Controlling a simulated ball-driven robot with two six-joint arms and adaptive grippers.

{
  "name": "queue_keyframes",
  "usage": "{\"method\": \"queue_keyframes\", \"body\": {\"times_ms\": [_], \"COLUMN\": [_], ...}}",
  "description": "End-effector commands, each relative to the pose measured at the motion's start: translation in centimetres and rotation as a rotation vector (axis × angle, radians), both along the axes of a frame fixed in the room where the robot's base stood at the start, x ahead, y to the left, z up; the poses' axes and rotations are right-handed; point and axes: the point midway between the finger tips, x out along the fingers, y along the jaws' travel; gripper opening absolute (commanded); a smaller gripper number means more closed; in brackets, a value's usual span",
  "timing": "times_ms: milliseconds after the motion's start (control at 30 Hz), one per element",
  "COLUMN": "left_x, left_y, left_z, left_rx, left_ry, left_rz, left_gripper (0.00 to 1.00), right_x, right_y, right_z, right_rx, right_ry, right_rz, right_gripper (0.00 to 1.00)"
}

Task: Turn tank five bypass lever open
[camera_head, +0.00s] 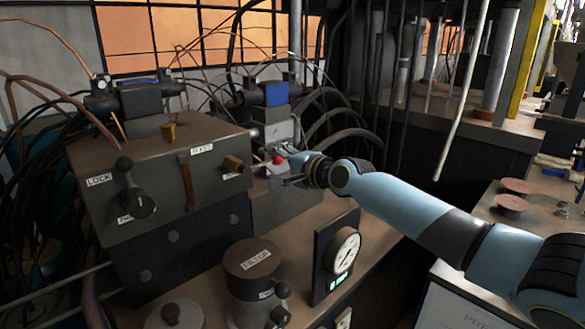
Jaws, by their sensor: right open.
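My right gripper (286,169) reaches in from the right and is open at the right end of a grey valve block (150,150). A small red knob (278,159) is right at its fingertips; I cannot tell whether they touch. A black-knobbed lever (132,186) stands on the block's front face by a "LOCK" label. A flat upright lever (187,182) is to its right, under a label that is hard to read. No label for tank five or bypass can be read, so I cannot tell which lever is meant. My left gripper is not in view.
A round filter housing (252,262) and a dial gauge (343,250) with a green light stand in front of the block, below my right arm. Black hoses and thin pipes crowd behind. Red discs (516,187) lie on a bench at the right.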

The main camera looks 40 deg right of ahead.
Motion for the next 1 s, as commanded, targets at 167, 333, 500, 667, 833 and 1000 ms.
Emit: {"method": "queue_keyframes", "body": {"times_ms": [167, 333, 500, 667, 833, 1000], "left_x": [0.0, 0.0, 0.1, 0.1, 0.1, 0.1], "left_y": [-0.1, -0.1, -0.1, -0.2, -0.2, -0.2], "left_z": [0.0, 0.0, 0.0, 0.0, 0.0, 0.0], "left_rx": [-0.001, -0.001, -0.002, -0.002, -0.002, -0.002], "left_ry": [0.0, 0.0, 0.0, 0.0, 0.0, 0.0], "left_rz": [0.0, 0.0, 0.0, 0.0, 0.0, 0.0], "left_gripper": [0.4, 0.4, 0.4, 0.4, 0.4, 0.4], "right_x": [-4.3, -7.4, -9.0, -9.7, -9.8, -9.8], "right_y": [-0.5, -0.7, -1.0, -1.0, -1.0, -1.0], "right_z": [0.7, 1.3, 1.6, 1.8, 1.8, 1.8], "right_rx": [-0.01, -0.009, -0.006, -0.002, -0.001, -0.001], "right_ry": [0.003, 0.005, 0.005, 0.003, 0.003, 0.003], "right_rz": [0.002, 0.002, -0.002, -0.001, -0.002, -0.002], "right_gripper": [0.51, 0.51, 0.51, 0.51, 0.51, 0.51]}}
